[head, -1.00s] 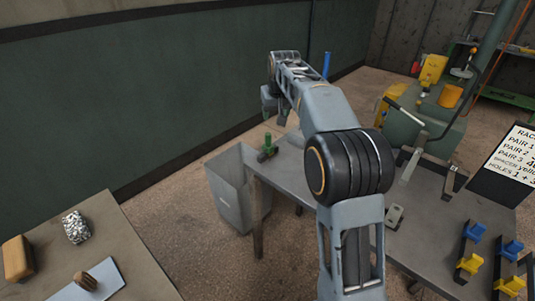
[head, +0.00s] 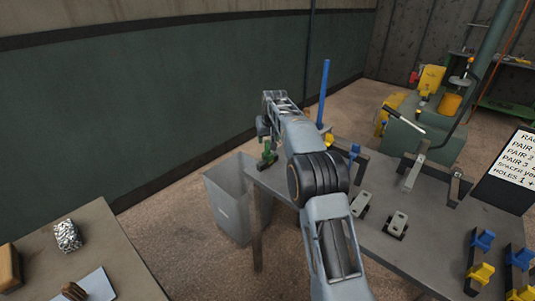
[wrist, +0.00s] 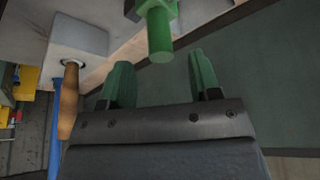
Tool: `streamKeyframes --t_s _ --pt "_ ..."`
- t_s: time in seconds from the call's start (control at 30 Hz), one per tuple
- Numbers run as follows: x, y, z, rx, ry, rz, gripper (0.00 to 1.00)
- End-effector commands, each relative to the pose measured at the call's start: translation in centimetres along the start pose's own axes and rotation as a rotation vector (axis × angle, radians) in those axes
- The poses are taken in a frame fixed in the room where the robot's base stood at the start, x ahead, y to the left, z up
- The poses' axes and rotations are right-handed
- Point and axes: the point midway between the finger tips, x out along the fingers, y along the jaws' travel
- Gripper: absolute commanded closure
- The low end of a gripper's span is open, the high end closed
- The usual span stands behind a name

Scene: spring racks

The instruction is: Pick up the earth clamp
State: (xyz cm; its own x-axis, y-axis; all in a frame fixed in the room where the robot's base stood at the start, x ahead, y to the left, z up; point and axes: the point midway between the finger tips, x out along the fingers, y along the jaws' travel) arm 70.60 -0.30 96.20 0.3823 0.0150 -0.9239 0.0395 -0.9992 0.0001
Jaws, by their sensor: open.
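The earth clamp, a green piece (head: 267,155), sits at the far left corner of the grey metal table (head: 420,228). In the wrist view, the green clamp (wrist: 160,30) shows at the top middle, its rounded stub pointing toward my gripper. My gripper (wrist: 160,68) is open, with its two dark green fingers apart and nothing between them. The stub lies just beyond the fingertips, roughly in line with the gap. In the head view my gripper (head: 266,132) is close above the clamp; its fingers are hard to make out.
A grey bin (head: 228,200) stands left of the table. A blue rod (head: 323,95) rises near my arm. Grey blocks (head: 397,224) and blue and yellow brackets (head: 482,240) occupy the table. A wooden handle (wrist: 69,100) is left of my gripper in the wrist view.

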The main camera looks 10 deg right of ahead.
Motion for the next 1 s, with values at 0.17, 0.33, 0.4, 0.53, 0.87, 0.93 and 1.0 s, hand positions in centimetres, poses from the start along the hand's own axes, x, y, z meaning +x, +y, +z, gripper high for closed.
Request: streamKeyframes --t_s 0.17,0.33,0.4,0.53,0.87,0.93,1.0 --pt "1.1 -0.1 0.1 0.0 -0.001 0.0 0.43" --pt "3.4 -0.2 0.4 0.0 -0.003 0.0 0.43" --pt "4.3 -0.2 0.4 0.0 -0.003 0.0 0.43" --pt "5.1 -0.2 0.3 0.0 0.001 0.0 0.43" --pt "5.1 -0.2 0.3 0.0 0.0 0.0 0.57" --pt "5.1 -0.2 0.3 0.0 0.0 0.0 0.64" --pt "5.1 -0.2 0.3 0.0 0.0 0.0 0.71"
